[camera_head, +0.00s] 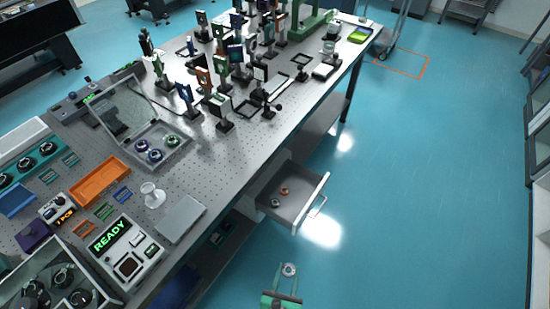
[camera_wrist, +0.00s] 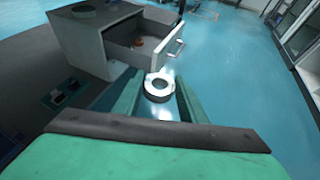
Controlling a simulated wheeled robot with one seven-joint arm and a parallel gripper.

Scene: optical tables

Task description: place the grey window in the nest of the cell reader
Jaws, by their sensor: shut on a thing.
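My gripper (camera_head: 288,277) is in front of the table's right side, over the open floor, at the bottom of the head view. It is shut on a small pale grey ring-shaped piece, the grey window (camera_head: 289,269). In the wrist view the grey window (camera_wrist: 158,86) shows between the two green fingertips, with a bright ring face. The cell reader (camera_head: 144,250) is a white box at the table's near edge. Its green display says READY. A dark square recess, which looks like its nest (camera_head: 129,265), is in its top. The gripper is well to the right of it.
An open drawer (camera_head: 313,207) juts from under the table, holding small round pieces, one orange (camera_head: 284,191). Near the reader are a grey plate (camera_head: 180,219), a clear glass (camera_head: 152,195) and an orange tray (camera_head: 99,181). A lidded case (camera_head: 177,139) stands open behind. Floor at right is clear.

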